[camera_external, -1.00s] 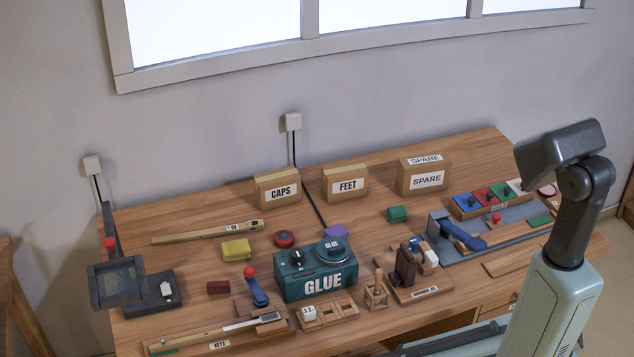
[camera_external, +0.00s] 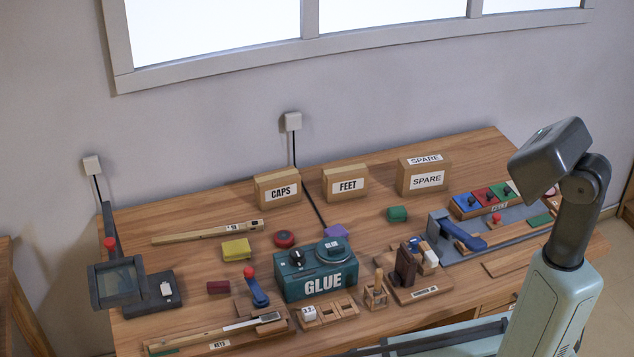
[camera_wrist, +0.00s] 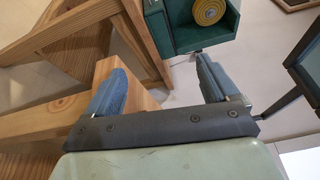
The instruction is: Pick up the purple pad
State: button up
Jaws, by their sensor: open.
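The purple pad (camera_external: 335,231) lies on the wooden workbench, just behind the teal GLUE box (camera_external: 315,280), which hides part of it. It does not show in the wrist view. My gripper (camera_wrist: 160,75) is in the wrist view, with its two blue-padded fingers spread apart and nothing held between them. Its fingers do not show in the external view, and the gripper is well away from the pad.
Near the pad are a red round button (camera_external: 284,239), a yellow block (camera_external: 236,250) and a green block (camera_external: 397,214). Boxes marked CAPS (camera_external: 278,190), FEET (camera_external: 345,184) and SPARE (camera_external: 424,177) stand behind. In the wrist view, wooden beams (camera_wrist: 75,30) lie beside and beyond the fingers.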

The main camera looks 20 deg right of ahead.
jog(key=w+d+r+n+t, duration=0.2)
jog(key=w+d+r+n, duration=0.4)
jog(key=w+r, duration=0.5)
jog(key=w+d+r+n+t+h, duration=0.2)
jog(key=w+d+r+n, duration=0.6)
jog(key=d+r, duration=0.35)
jog(key=w+d+r+n+t+h, duration=0.2)
jog(key=w+d+r+n, duration=0.6)
jog(key=d+r, duration=0.4)
jog(key=n+g+h, duration=0.4)
jog(key=g+h, duration=0.7)
jog(key=g, duration=0.2)
send_over(336, 231)
jog(key=d, duration=0.2)
notch_tip(336, 231, down, 24)
jog(key=shift+a+f, duration=0.3)
jog(key=shift+f, duration=1.85)
jog(key=shift+a+f, duration=0.3)
jog(key=shift+f, duration=1.8)
jog(key=shift+a+f, duration=0.3)
jog(key=shift+f, duration=1.85)
